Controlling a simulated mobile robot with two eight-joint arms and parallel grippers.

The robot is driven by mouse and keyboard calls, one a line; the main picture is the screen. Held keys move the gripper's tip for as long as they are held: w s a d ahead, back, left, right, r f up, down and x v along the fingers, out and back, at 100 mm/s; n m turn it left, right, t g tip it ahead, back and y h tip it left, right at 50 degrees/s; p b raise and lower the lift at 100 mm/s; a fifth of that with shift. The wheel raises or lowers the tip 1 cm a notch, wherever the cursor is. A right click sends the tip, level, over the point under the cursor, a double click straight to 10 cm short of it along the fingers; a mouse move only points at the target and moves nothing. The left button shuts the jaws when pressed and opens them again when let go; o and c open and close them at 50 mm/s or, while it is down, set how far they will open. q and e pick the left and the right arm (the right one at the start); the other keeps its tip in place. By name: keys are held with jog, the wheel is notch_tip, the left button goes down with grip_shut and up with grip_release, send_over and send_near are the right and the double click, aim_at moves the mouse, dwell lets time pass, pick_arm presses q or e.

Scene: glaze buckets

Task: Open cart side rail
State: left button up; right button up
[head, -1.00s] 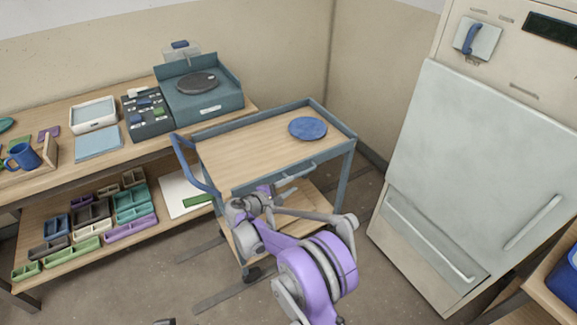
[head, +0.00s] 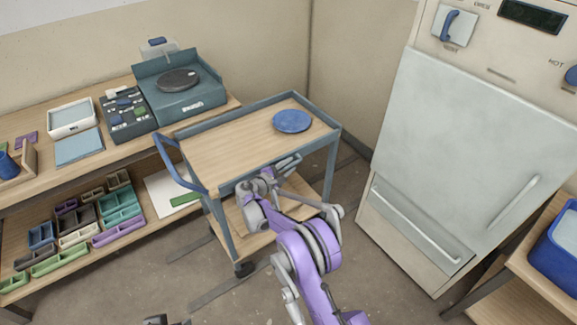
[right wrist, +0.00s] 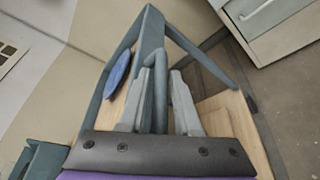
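The cart (head: 205,165) has a blue-grey frame and a wooden top. My right gripper (head: 274,172) is at this handle. In the right wrist view, its two grey fingers (right wrist: 160,95) stand apart on either side of the handle bar (right wrist: 158,72); a gap shows beside the right finger. A small dark part at the bottom edge of the head view may be my left gripper (head: 165,320); its fingers cannot be made out.
A blue plate (head: 292,121) lies on the cart top. The cart's blue push handle (head: 178,165) sticks out left. A workbench (head: 220,105) with a wheel and trays stands behind left. A large pale kiln-like cabinet (head: 470,140) stands right. Floor in front is clear.

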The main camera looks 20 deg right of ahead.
jog(key=shift+c, duration=0.2)
grip_shut()
jog(key=shift+f, duration=0.1)
notch_tip(320, 180, down, 6)
jog(key=s+m+t+h+b, duration=0.1)
jog(key=m+h+b, duration=0.4)
jog(key=m+b, duration=0.7)
jog(key=shift+s+d+m+t+h+b, duration=0.25)
jog(key=shift+m+t, duration=0.45)
jog(key=shift+m, duration=1.9)
jog(key=shift+w, duration=0.15)
